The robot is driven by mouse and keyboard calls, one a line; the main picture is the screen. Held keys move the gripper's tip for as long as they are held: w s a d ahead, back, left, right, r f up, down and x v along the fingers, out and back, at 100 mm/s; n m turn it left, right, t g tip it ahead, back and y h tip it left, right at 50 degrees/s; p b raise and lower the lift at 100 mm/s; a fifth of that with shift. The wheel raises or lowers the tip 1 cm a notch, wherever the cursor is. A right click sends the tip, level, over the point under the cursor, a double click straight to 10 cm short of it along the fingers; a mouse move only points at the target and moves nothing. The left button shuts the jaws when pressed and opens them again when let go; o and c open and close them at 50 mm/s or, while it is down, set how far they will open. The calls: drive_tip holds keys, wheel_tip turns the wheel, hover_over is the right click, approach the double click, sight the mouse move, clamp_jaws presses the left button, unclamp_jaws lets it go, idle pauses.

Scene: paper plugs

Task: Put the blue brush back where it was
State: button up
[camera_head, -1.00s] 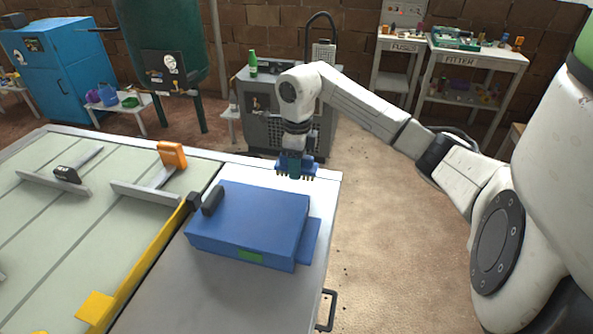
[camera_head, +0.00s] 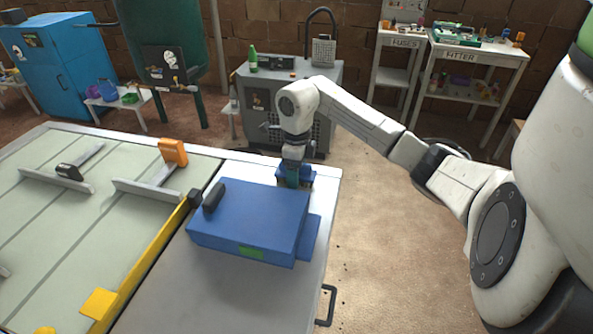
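The blue brush (camera_head: 308,175) is under my gripper (camera_head: 294,166), just behind the far edge of the blue case. Its blue body shows on both sides of the fingers. My gripper points down and appears shut on the brush. The lower part of the brush is hidden behind the case, so I cannot tell whether it touches the bench top.
The blue case (camera_head: 248,215) lies on the grey bench (camera_head: 165,299), with clear top in front. A yellow rail (camera_head: 146,260) divides this from a pale green table with an orange-ended tool (camera_head: 172,152). A grey machine (camera_head: 290,95) stands behind.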

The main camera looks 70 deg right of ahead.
drive_tip(key=shift+r, duration=0.1)
wheel_tip(320, 180, up, 12)
drive_tip(key=shift+r+b, duration=0.1)
drive_tip(key=shift+b, duration=0.95)
